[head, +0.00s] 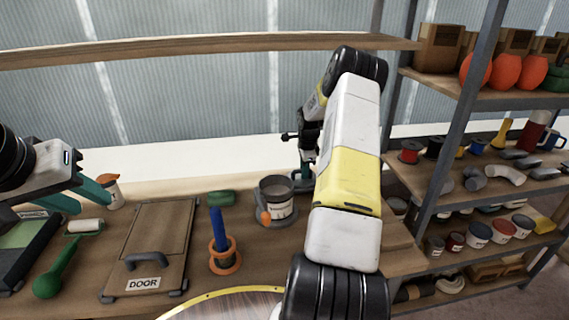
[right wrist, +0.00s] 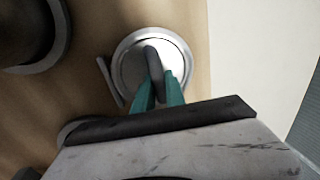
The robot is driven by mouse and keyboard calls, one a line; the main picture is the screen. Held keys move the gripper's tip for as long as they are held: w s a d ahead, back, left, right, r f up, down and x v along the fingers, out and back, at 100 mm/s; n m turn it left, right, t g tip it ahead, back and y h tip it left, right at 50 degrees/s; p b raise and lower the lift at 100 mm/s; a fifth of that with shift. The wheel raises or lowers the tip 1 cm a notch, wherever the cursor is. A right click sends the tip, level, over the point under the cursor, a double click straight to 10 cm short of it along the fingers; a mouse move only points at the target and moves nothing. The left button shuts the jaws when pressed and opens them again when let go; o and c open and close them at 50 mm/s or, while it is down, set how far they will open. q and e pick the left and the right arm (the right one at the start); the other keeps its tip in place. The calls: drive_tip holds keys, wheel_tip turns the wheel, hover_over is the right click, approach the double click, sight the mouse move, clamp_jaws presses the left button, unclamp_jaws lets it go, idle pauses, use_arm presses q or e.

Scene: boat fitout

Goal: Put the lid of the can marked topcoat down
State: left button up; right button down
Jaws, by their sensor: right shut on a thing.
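An open grey can (head: 277,208) with a pale label, too small to read, stands on the bench just left of my right forearm. Part of an open, dark-insided can also shows at the upper left of the right wrist view (right wrist: 62,42). My right gripper (right wrist: 157,80) is shut on the dark handle of a round, grey-rimmed lid (right wrist: 126,66). It is over the bench beside the can; whether the lid touches the wood I cannot tell. In the head view my arm mostly hides the lid.
A loaded shelf rack (head: 480,100) stands right. The pale strip behind the bench is clear.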

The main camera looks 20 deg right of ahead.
drive_tip(key=shift+f, duration=0.15)
drive_tip(key=c, duration=1.4)
unclamp_jaws()
drive_tip(key=r, duration=0.2)
drive_tip(key=s+r, duration=0.1)
drive_tip(key=r, duration=0.4)
drive_tip(key=shift+s+a+r, duration=0.15)
drive_tip(key=shift+s+r, duration=0.1)
drive_tip(key=shift+r, duration=0.1)
